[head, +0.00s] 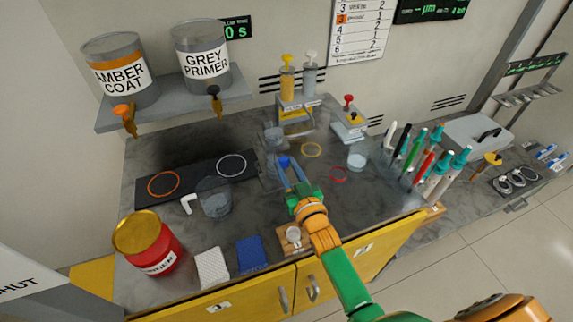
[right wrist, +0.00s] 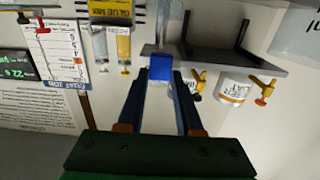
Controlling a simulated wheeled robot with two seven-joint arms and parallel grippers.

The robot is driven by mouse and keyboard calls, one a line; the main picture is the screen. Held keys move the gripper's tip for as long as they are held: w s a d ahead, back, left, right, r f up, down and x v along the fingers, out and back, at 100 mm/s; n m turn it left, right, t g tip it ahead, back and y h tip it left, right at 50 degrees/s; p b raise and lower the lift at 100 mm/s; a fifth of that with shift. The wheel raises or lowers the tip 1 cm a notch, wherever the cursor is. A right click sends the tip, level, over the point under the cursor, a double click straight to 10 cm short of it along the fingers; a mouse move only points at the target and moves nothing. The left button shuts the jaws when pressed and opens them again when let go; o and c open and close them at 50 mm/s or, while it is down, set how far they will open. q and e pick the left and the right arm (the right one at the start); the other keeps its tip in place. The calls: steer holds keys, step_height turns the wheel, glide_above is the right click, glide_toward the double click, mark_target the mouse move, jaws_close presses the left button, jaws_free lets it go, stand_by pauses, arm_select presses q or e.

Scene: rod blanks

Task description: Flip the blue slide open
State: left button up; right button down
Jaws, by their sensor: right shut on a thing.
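The blue slide (head: 285,161) is a small blue block on a grey, partly clear fixture (head: 271,139) near the back middle of the counter. My right gripper (head: 291,167) reaches it from the front, with its two long blue-grey fingers around the block. In the right wrist view the blue slide (right wrist: 161,67) sits between the fingertips (right wrist: 163,80), and the gripper is shut on it. The fingers hide part of the fixture, and I cannot tell how far the slide is turned. My left gripper is out of view.
A clear jug (head: 214,197) and a dark plate with two rings (head: 163,184) lie left of the fixture. A pump stand (head: 298,101) is behind it. A glass (head: 357,157) and a rack of coloured pens (head: 425,165) stand to the right. A red tin (head: 148,245) is front left.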

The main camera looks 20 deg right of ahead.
steer(key=c, duration=0.6)
jaws_free()
steer(key=shift+f, duration=0.1)
steer(key=shift+o, duration=0.2)
steer(key=s, duration=0.7)
steer(key=shift+d, duration=0.1)
